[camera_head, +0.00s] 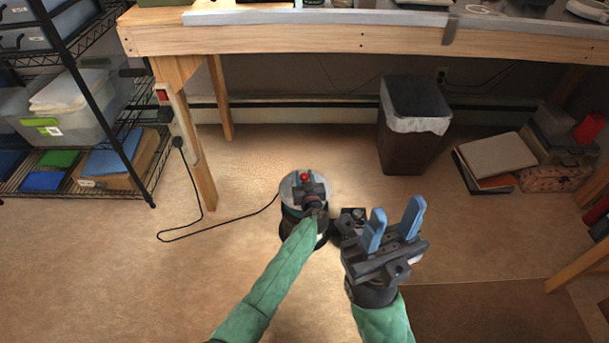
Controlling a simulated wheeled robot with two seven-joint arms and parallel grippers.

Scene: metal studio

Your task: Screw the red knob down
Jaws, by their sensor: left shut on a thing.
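The red knob (304,176) is small and sits over a round grey-topped stand (287,190) in the middle of the floor. The gripper and my left arm hide what lies under the knob and part of the stand's top. My right gripper (397,212) is to the right of the stand, its two blue fingers spread and pointing up, with nothing between them.
A wooden workbench (300,43) runs along the back. A dark bin (408,145) with a white liner stands under it. A wire shelf (130,163) with boxes is at left. A black cord (220,224) crosses the floor towards the stand. Books (495,158) lie at right.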

